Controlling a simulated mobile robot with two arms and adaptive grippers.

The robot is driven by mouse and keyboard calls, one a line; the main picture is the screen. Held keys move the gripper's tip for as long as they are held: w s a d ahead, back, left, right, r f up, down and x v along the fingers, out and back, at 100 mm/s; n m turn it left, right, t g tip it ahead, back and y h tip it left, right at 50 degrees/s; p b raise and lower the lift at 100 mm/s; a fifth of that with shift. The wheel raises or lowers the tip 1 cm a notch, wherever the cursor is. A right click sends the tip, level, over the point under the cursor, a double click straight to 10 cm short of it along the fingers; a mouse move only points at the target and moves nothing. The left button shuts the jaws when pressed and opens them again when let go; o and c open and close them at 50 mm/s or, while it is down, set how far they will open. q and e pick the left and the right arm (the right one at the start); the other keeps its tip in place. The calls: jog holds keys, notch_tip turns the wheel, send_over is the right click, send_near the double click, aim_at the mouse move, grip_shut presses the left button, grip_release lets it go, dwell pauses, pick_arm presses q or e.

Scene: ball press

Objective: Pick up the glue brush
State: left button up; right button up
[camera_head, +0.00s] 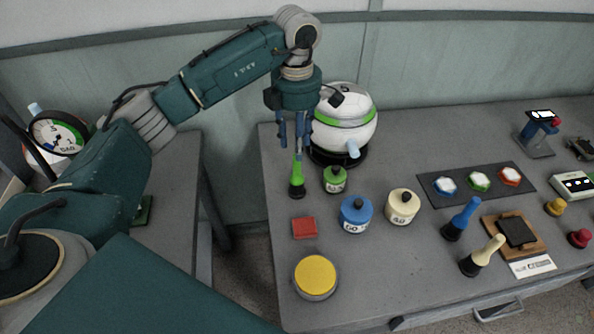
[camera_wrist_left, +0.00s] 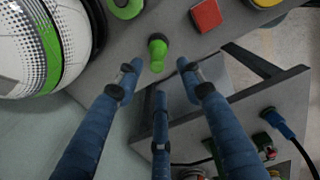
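A green-handled tool with a black base (camera_head: 297,180) stands upright near the table's left back edge. Similar tools with a blue handle (camera_head: 465,214) and a cream handle (camera_head: 489,250) stand farther right. No label shows which is the glue brush. My left gripper (camera_head: 296,146) points down just above the green handle, its blue fingers spread. In the left wrist view the green handle (camera_wrist_left: 157,54) lies just beyond the open fingertips (camera_wrist_left: 159,82), roughly centred between the two upper fingers, with nothing gripped. Contact cannot be judged clearly. My right gripper is not in view.
A white sphere with a green band (camera_head: 346,122) stands close behind the gripper. A green knobbed pot (camera_head: 335,181) is right beside the tool. Blue (camera_head: 356,217) and cream (camera_head: 402,208) pots, a red block (camera_head: 304,228) and a yellow disc (camera_head: 315,274) are nearby.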

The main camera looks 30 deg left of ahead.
pick_arm(q)
jog(key=shift+f, duration=0.3)
jog(key=p, duration=0.2)
send_over(297, 174)
jog(key=f, duration=0.5)
jog(key=shift+w+a, duration=0.3)
jog(key=shift+w, duration=0.1)
jog(key=shift+c, duration=1.3)
grip_shut()
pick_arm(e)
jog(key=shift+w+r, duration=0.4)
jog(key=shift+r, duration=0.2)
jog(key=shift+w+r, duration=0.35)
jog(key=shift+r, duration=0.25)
